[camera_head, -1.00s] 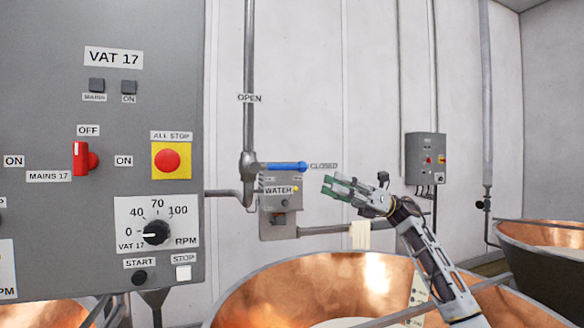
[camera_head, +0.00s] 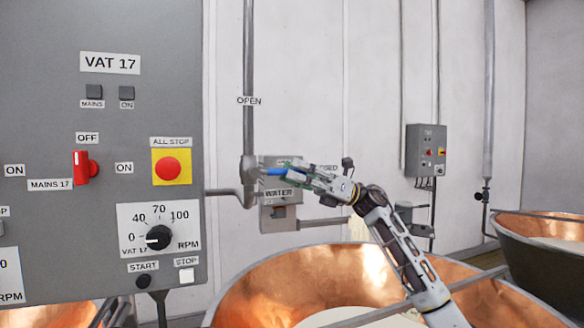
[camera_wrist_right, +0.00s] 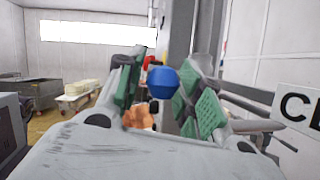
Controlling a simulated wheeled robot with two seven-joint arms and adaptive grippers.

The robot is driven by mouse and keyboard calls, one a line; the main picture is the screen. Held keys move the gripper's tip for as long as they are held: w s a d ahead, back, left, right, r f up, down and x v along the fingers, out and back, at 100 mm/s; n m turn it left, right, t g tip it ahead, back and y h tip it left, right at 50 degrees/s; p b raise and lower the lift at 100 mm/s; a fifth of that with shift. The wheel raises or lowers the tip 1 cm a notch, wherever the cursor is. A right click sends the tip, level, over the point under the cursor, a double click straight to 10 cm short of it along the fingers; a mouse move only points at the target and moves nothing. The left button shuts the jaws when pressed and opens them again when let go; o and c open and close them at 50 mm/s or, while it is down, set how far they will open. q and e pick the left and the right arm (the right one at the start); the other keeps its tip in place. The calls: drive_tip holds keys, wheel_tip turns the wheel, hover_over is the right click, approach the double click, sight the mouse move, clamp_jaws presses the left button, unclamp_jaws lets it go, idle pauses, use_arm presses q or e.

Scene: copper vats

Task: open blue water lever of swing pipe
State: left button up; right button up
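The blue water lever (camera_head: 277,171) points right from the valve on the grey vertical pipe, toward the partly hidden CLOSED label (camera_head: 327,168). The OPEN label (camera_head: 249,101) is higher on the pipe. My right gripper (camera_head: 290,174) is at the lever's outer end and hides part of it. In the right wrist view, the lever's blue end (camera_wrist_right: 163,82) shows between the two green-padded fingers, which stand apart with gaps at its sides. My left gripper is not in view.
A grey box with a WATER label (camera_head: 279,193) is just below the lever. The VAT 17 control panel (camera_head: 70,120) with its red ALL STOP button (camera_head: 168,168) stands at left. A copper vat (camera_head: 260,285) lies below my right arm.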

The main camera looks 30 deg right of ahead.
drive_tip(key=shift+w+a+r, duration=0.15)
drive_tip(key=shift+a+r, duration=0.05)
drive_tip(key=shift+a, duration=0.25)
drive_tip(key=c, duration=0.7)
drive_tip(key=shift+a, duration=0.2)
clamp_jaws()
